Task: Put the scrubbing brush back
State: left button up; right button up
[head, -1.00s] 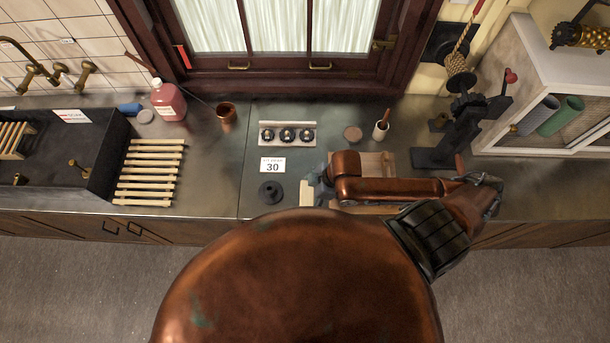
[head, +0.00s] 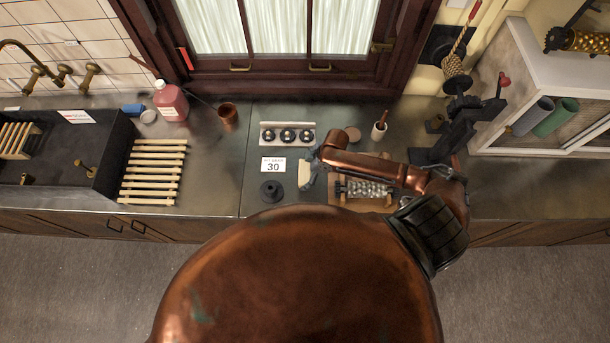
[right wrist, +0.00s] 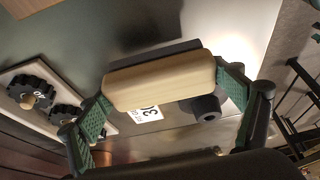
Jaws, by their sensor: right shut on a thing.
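The scrubbing brush (head: 305,174) has a pale wooden back and is small in the head view, just right of the white "30" card (head: 272,165). In the right wrist view the brush (right wrist: 160,80) shows its rounded wooden block, with a dark layer along its far side. My right gripper (head: 312,168) is shut on it. In the right wrist view the green-padded fingers (right wrist: 165,103) sit at its two ends. The brush seems to be above the counter, but its exact height is hard to tell. My left gripper is not in view.
A three-knob panel (head: 287,134) lies behind the card, and a black round piece (head: 271,190) in front. A wooden tray with a metal roller (head: 365,189) is under my right arm. A slatted rack (head: 152,170) and sink (head: 60,160) are left. Counter between rack and card is clear.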

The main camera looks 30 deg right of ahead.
jog(key=shift+f, duration=1.3)
jog(key=shift+s, duration=0.1)
jog(key=o, duration=1.2)
jog(key=shift+a+f, duration=0.1)
jog(key=b+v, duration=0.1)
jog(key=v, duration=1.1)
